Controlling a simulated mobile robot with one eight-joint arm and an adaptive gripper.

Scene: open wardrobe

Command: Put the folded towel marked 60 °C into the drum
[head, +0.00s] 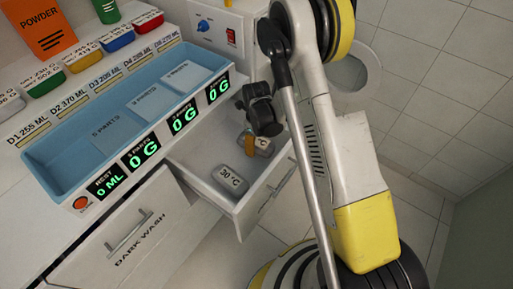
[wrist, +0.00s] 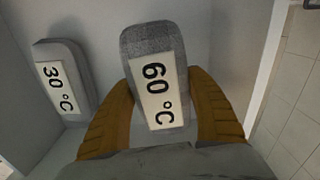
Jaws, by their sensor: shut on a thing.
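The grey folded towel with a white 60 °C label (wrist: 158,88) sits between the two brown fingers of my gripper (wrist: 162,112) in the wrist view. The fingers are shut on its sides. In the head view the towel (head: 264,147) shows partly, at the open drawer, with my gripper (head: 249,146) at it. I cannot tell whether it touches the drawer floor. A round pale rim (head: 376,72), apparently the drum's opening, is behind my arm at the upper right; its inside is mostly hidden.
A second grey towel marked 30 °C (head: 230,181) lies in the open drawer (head: 208,187), left of the held one in the wrist view (wrist: 60,82). A blue divided tray (head: 62,143) and several coloured tubs stand on the counter. A closed drawer (head: 128,232) reads DARK WASH.

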